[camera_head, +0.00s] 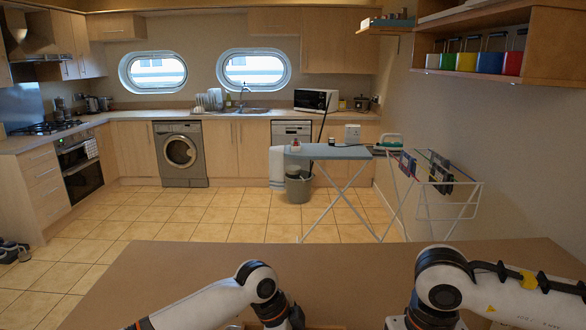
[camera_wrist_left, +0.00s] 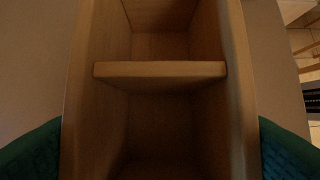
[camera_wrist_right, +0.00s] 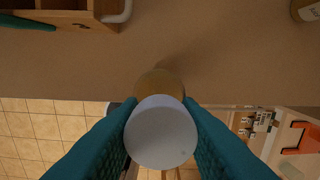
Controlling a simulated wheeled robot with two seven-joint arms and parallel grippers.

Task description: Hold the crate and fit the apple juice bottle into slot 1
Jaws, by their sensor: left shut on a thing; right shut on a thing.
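The wooden crate (camera_wrist_left: 160,70) fills the middle of the left wrist view, with a divider across it and open compartments on both sides; those in view look empty. My left gripper (camera_wrist_left: 160,145) straddles it, its green fingers against the outer walls. The crate's corner (camera_wrist_right: 80,18) also shows at the upper left of the right wrist view. My right gripper (camera_wrist_right: 160,125) is shut on a bottle with a white cap (camera_wrist_right: 160,132) and amber body (camera_wrist_right: 160,83). Its label is hidden, as are slot numbers. The bottle is apart from the crate. In the head view both grippers are mostly cut off.
A brown table (camera_head: 350,262) lies in front of me, its far part bare. Another amber container with a pale label (camera_wrist_right: 307,10) stands at the upper right of the right wrist view. A ironing board (camera_head: 328,152) and drying rack (camera_head: 440,185) stand beyond the table.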

